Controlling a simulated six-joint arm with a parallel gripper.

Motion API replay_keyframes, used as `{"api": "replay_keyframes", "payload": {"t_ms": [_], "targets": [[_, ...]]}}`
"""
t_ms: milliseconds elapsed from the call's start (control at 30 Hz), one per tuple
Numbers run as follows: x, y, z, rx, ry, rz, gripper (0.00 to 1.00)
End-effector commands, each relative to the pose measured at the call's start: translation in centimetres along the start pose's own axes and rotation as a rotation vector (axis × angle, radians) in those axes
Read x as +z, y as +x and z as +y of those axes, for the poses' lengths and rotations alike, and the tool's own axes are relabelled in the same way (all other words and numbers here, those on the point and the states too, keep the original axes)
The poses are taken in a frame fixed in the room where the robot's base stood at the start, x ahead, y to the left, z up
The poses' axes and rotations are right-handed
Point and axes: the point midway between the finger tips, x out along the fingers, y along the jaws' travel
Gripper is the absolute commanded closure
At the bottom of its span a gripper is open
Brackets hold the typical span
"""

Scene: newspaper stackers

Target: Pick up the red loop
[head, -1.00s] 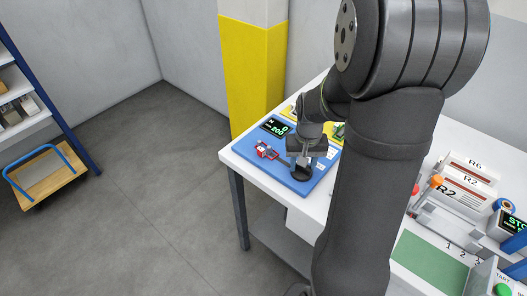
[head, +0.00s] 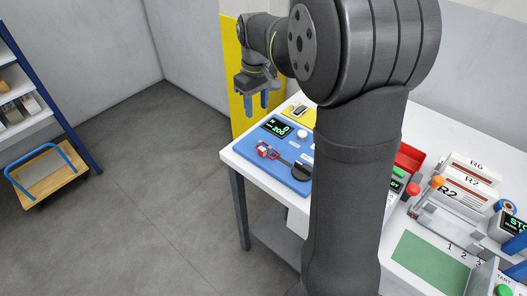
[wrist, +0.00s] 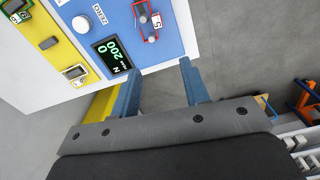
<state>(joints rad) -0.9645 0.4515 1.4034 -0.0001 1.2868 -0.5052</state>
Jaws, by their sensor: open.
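A small red loop (head: 267,151) lies at the left part of the blue panel (head: 262,164) on the white table. In the wrist view the red loop (wrist: 137,28) shows at the top, beside a white tag marked 5. My gripper (head: 257,103) is raised beyond the panel's far left side, in front of the yellow pillar, fingers pointing down. In the wrist view my gripper's (wrist: 158,68) two blue fingers are apart with nothing between them. The red loop is clear of the fingers.
A red bin (head: 408,158) and a stacker with labelled bundles (head: 463,185) stand right of my arm.

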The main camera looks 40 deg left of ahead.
Motion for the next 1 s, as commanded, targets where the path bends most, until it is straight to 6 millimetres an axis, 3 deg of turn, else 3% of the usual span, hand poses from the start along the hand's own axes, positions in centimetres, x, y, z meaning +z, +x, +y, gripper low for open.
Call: {"api": "replay_keyframes", "payload": {"t_ms": [200,400,667,1000], "targets": [[0.1,5.1,0.0,-0.003,0.003,-0.005,0.58],[0.1,8.8,0.0,-0.001,0.004,-0.002,0.58],[0.3,10.8,0.0,-0.001,0.004,-0.002,0.58],[1.0,15.1,0.0,0.000,0.004,-0.001,0.58]]}}
